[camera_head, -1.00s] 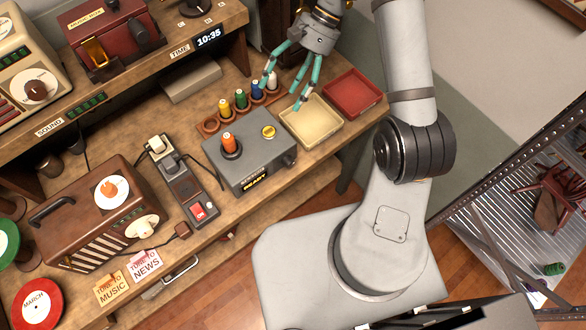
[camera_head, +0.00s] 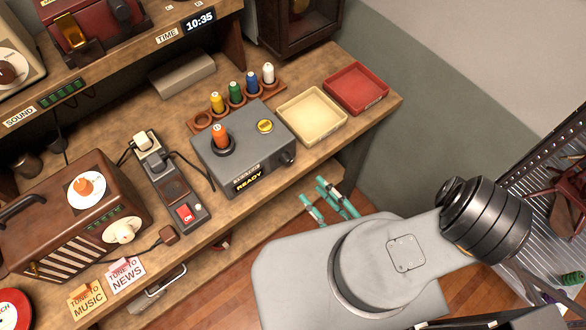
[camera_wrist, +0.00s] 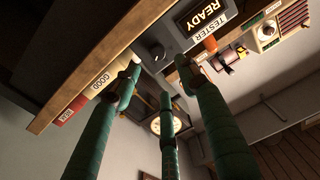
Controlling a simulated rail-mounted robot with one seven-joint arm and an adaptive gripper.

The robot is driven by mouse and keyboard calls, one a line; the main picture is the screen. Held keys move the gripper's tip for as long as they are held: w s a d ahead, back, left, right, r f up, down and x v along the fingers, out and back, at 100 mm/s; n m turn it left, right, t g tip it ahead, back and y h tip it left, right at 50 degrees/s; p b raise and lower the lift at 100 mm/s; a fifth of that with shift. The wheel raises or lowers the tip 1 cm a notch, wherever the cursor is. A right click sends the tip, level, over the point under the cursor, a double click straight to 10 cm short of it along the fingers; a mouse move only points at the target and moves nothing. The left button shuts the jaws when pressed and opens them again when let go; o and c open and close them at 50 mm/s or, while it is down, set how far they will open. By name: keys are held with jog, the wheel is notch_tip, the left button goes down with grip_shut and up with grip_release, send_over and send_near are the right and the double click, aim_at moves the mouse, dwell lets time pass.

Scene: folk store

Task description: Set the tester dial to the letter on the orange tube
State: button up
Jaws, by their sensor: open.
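The grey tester (camera_head: 243,150) stands on the bench with a lit READY display, which also shows in the wrist view (camera_wrist: 203,14). The orange tube (camera_head: 220,135) stands upright in the dark socket on its top; I cannot read a letter on it. The dark dial (camera_head: 288,158) is at the right of the tester's front face. In the wrist view the dial (camera_wrist: 157,52) lies past my fingertips and its setting is not readable. My gripper (camera_head: 318,194) is open and empty, its teal fingers in front of and below the bench edge, apart from the dial.
Yellow, green, blue and white tubes stand in a wooden rack (camera_head: 192,124) behind the tester. A cream tray (camera_head: 312,137) and a red tray (camera_head: 385,97) lie to its right. A power strip (camera_head: 187,190) and a wooden radio (camera_head: 70,215) are to the left.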

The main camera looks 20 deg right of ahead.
aim_at(290, 163)
jog(key=shift+m, duration=0.5)
jog(key=p+x, duration=0.3)
jog(key=x, duration=0.5)
jog(key=shift+f, duration=0.15)
jog(key=shift+p+x, duration=0.45)
jog(key=shift+x, duration=0.65)
jog(key=shift+f, duration=0.1)
jog(key=c, duration=0.3)
jog(key=c, duration=0.7)
grip_shut()
